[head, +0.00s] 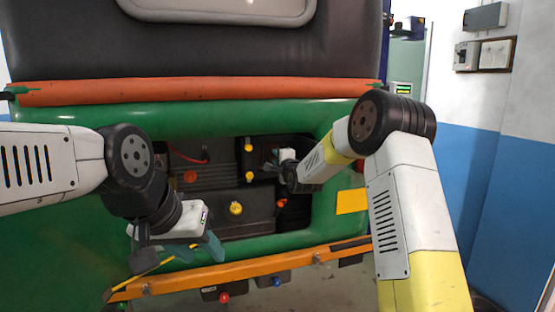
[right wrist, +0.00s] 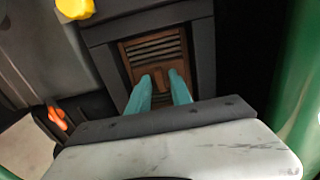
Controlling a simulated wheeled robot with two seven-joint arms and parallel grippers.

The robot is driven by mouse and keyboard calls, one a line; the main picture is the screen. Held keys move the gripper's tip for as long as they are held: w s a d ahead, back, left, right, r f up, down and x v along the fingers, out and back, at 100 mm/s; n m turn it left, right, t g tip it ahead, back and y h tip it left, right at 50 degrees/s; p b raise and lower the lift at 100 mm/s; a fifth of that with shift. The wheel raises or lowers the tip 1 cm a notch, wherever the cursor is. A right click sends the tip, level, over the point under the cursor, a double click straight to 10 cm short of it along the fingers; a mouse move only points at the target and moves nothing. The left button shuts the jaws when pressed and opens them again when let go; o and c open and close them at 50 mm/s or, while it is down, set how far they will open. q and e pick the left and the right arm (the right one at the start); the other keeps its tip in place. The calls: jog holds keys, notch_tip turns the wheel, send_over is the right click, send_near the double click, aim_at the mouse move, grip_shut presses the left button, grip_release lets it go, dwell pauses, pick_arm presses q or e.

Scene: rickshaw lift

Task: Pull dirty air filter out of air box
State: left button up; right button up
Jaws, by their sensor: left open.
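The dirty air filter (right wrist: 153,48) is a brown, pleated block in the dark air box (right wrist: 203,50) in the right wrist view. Grey walls frame it, and it sits inside them. My right gripper (right wrist: 160,80) has its teal fingers a small gap apart, shut on a brown part at the filter's near end. In the head view my right gripper (head: 278,160) reaches into the bay's right side, and the filter is hard to make out there. My left gripper (head: 178,262) is open and empty at the bay's lower left edge.
The green rickshaw body (head: 280,112) rims the bay. Yellow caps (head: 236,208) and a red-brown cap (head: 190,176) stand inside it. An orange bar (head: 240,272) crosses below. The green rim (right wrist: 298,90) lies close to the right of my right gripper.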

grip_shut()
jog(key=shift+s, duration=0.15)
jog(key=v, duration=0.6)
jog(key=shift+s+d, duration=0.15)
jog(key=shift+s, duration=0.2)
dwell(0.8)
jog(key=shift+v, duration=2.5)
jog(key=shift+r, duration=0.1)
